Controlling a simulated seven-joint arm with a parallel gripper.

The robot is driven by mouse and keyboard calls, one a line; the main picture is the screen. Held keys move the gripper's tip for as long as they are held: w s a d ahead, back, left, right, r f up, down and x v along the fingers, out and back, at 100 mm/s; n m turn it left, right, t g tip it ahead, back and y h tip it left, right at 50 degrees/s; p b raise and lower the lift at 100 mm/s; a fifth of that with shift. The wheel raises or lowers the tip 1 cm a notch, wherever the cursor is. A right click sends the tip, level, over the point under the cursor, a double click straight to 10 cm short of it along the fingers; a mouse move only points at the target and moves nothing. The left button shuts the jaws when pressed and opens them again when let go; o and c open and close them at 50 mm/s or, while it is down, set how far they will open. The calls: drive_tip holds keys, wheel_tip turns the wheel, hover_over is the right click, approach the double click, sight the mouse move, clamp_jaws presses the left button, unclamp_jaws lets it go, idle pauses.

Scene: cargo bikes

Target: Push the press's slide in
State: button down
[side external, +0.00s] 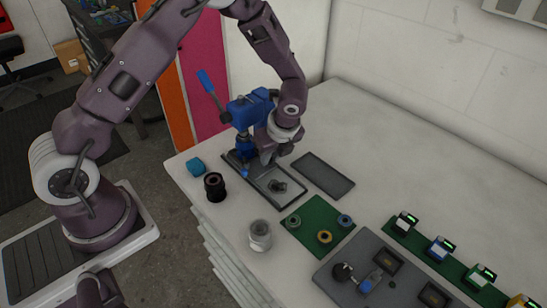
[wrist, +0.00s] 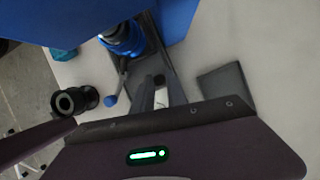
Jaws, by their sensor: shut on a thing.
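The blue press (side external: 246,108) stands at the far left end of the white bench, its lever raised. Its dark base with a pale, rail-like slide bed (side external: 262,180) reaches toward the front right. A dark piece (side external: 279,187) sits on the bed's near part. My gripper (side external: 267,159) is low over the bed, just in front of the press column. In the wrist view my gripper's fingers (wrist: 160,92) are close together at a small dark part of the slide (wrist: 158,79); the exact contact is hard to see. The press body (wrist: 165,18) fills the top there.
A black cylinder (side external: 214,187) and a teal block (side external: 196,166) stand left of the base, a clear jar (side external: 260,235) in front. A dark flat tray (side external: 323,175) lies to the right. A green mat (side external: 312,210) with rings and a grey fixture board (side external: 335,278) lie nearer.

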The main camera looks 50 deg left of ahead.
drive_tip(key=c, duration=1.3)
unclamp_jaws()
drive_tip(key=shift+a, duration=0.25)
drive_tip(key=s+d+r+n+t+h, duration=0.1)
drive_tip(key=s+r+n, duration=0.45)
drive_tip(key=r, duration=0.55)
drive_tip(key=s+d+r+n+t, duration=0.1)
drive_tip(key=s+r+n, duration=0.4)
drive_tip(key=r, duration=0.7)
drive_tip(key=s+d+r+n+t+h, duration=0.1)
drive_tip(key=s+n, duration=0.2)
drive_tip(key=s, duration=0.2)
drive_tip(key=s+d+r+n+h, duration=0.1)
drive_tip(key=s+n, duration=0.2)
drive_tip(key=s, duration=0.2)
drive_tip(key=s+d+r+n+t+h, duration=0.1)
drive_tip(key=s+r+n, duration=0.1)
drive_tip(key=s, duration=0.3)
drive_tip(key=shift+d+n+t, duration=0.3)
drive_tip(key=shift+d+n, duration=0.05)
drive_tip(key=shift+n, duration=0.5)
